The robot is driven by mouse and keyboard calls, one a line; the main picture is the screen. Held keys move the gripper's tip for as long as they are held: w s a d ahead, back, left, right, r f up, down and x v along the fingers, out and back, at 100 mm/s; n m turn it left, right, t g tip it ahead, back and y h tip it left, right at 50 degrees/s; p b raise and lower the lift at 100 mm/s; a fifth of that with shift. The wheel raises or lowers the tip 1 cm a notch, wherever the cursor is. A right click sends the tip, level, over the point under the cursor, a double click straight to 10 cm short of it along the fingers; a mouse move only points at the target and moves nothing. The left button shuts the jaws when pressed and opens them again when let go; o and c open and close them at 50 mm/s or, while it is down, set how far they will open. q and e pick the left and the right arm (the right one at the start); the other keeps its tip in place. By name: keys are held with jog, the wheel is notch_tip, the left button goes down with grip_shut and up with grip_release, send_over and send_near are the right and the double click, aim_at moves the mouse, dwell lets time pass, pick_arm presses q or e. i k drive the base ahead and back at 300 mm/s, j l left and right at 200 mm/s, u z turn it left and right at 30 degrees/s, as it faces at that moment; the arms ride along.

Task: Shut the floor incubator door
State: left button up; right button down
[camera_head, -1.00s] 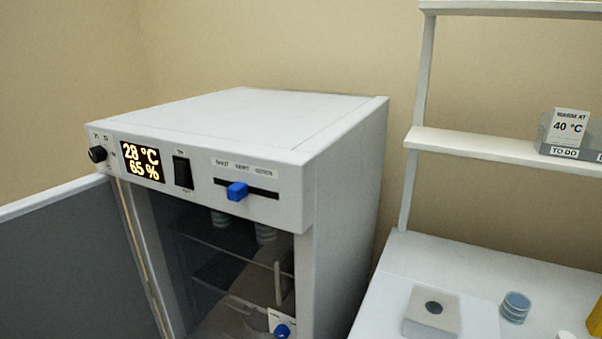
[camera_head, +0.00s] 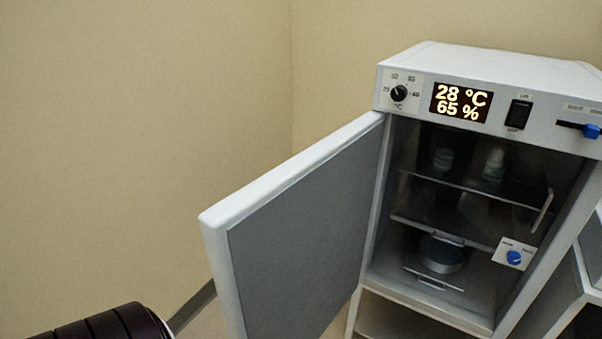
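The floor incubator (camera_head: 520,70) stands at the right in the head view, its display reading 28 °C and 65 %. Its door (camera_head: 300,225) is wide open, hinged at the incubator's left front edge and swung out to the left toward me. The door's grey inner panel faces the opening, and its white free edge (camera_head: 212,262) is nearest me. A dark rounded part of my arm shows at the bottom left, left of the door and apart from it in the picture. Neither gripper's fingers are in view.
Inside the incubator are shelves with small containers (camera_head: 443,158), a round dish-like item (camera_head: 441,254) low down and a small panel with a blue knob (camera_head: 514,257). A blue slider (camera_head: 591,131) sits on the front panel. Bare wall lies left of the door.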

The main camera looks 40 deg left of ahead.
aim_at(285, 250)
jog(key=j+z, duration=0.1)
jog(key=j, duration=0.35)
jog(key=k+j+z, duration=0.1)
jog(key=j, duration=0.35)
jog(key=k+j, duration=0.1)
jog(key=j, duration=0.35)
jog(key=k+j+z, duration=0.15)
jog(key=j, duration=0.25)
jog(key=j+z, duration=0.1)
jog(key=j, duration=0.35)
jog(key=k+j+z, duration=0.1)
jog(key=j, duration=0.35)
jog(key=j+z, duration=0.1)
jog(key=j, duration=0.25)
jog(key=l+z, duration=0.1)
